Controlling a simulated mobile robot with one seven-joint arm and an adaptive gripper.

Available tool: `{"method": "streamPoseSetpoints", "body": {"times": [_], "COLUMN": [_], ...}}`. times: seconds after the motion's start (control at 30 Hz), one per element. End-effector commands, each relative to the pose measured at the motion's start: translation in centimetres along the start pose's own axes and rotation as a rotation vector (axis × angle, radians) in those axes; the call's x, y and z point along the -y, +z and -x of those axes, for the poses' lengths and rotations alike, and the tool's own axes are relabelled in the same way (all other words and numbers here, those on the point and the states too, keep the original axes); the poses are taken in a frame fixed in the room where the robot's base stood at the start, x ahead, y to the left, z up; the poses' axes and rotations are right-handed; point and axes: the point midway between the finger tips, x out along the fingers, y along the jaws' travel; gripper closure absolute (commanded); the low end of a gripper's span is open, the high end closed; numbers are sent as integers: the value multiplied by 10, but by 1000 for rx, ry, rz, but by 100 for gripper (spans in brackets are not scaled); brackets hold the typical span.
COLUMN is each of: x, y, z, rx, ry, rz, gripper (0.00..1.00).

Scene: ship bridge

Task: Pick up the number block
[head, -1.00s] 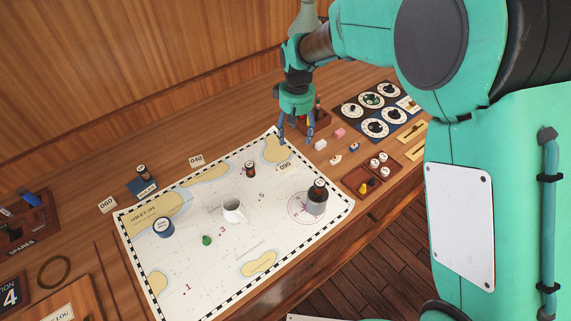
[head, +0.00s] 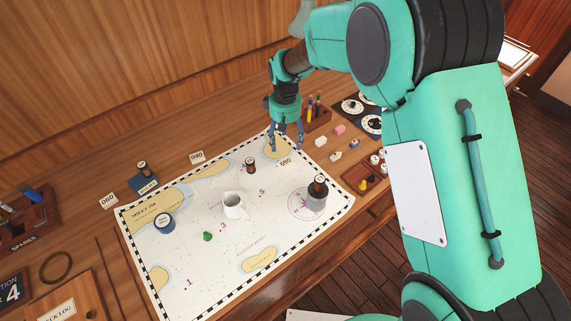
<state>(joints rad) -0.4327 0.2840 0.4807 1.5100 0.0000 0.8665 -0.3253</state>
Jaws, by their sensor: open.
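Three white number blocks lie around the chart: "090" (head: 285,161) on the chart's upper right part, "040" (head: 197,157) on the wood behind the chart, and "060" (head: 108,201) at the chart's left corner. The frame does not show which one the task means. My gripper (head: 287,146) is open and empty, pointing down, its fingers apart. In the picture its fingertips are just above the "090" block; I cannot tell the height gap. Nothing hides the three labels.
A pen holder (head: 316,119) stands behind my gripper. Small coloured blocks lie to its right.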

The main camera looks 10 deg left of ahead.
Motion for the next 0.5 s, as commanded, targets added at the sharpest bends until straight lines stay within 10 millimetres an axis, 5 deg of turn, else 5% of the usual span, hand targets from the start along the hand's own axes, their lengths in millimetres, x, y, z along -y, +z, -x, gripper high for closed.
{"method": "streamPoseSetpoints", "body": {"times": [0.3,0.5], "x": [0,0], "y": [1,0], "z": [-48,-63], "rx": [2,0], "ry": [-1,0], "rz": [0,0], "gripper": [34,34]}}
